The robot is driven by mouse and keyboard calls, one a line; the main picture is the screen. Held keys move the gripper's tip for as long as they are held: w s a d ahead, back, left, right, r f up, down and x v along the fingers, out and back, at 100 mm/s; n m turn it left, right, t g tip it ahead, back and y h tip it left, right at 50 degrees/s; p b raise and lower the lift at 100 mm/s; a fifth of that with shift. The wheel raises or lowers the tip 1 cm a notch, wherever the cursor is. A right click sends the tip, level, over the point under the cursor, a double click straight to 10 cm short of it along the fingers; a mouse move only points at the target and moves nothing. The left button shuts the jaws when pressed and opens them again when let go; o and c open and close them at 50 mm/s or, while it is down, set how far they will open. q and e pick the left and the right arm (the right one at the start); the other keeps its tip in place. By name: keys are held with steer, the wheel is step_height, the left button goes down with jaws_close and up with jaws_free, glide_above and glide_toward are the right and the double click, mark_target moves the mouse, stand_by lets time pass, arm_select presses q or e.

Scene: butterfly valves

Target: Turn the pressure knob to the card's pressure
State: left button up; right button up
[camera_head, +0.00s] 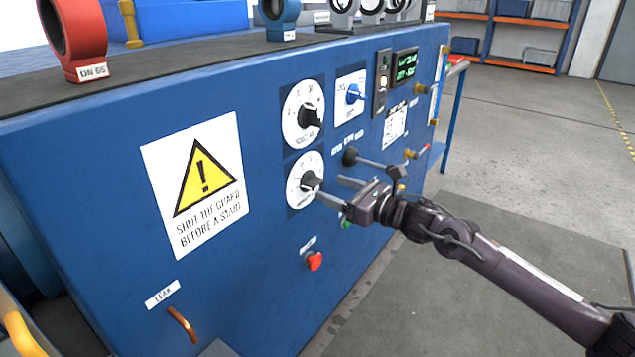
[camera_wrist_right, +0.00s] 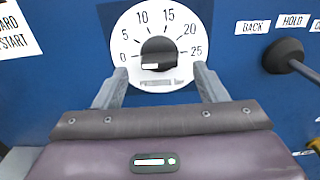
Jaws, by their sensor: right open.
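The lower dial (camera_head: 293,194) on the blue panel has a dark knob (camera_head: 309,181) at its centre. In the right wrist view this knob (camera_wrist_right: 159,50) sits on a white round scale (camera_wrist_right: 126,44) marked 0 to 25. A white mark shows low on the knob; its exact reading is unclear. My right gripper (camera_head: 333,189) is open in front of the lower dial. Its fingers stand on either side below the knob in the right wrist view, apart from it. A white card (camera_head: 396,124) is farther right on the panel; its writing is too small to read. My left gripper is not in view.
A similar upper dial (camera_head: 296,115) is just above. A black-knobbed lever (camera_head: 351,156) sticks out right of the lower dial, close to my right gripper. A red button (camera_head: 315,261) is below. A blue switch (camera_head: 354,94) and a green-lit display (camera_head: 406,66) are at upper right.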

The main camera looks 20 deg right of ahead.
mark_target(319, 184)
steer(key=shift+x, duration=2.25)
steer(key=shift+s, duration=0.1)
steer(key=c, duration=1)
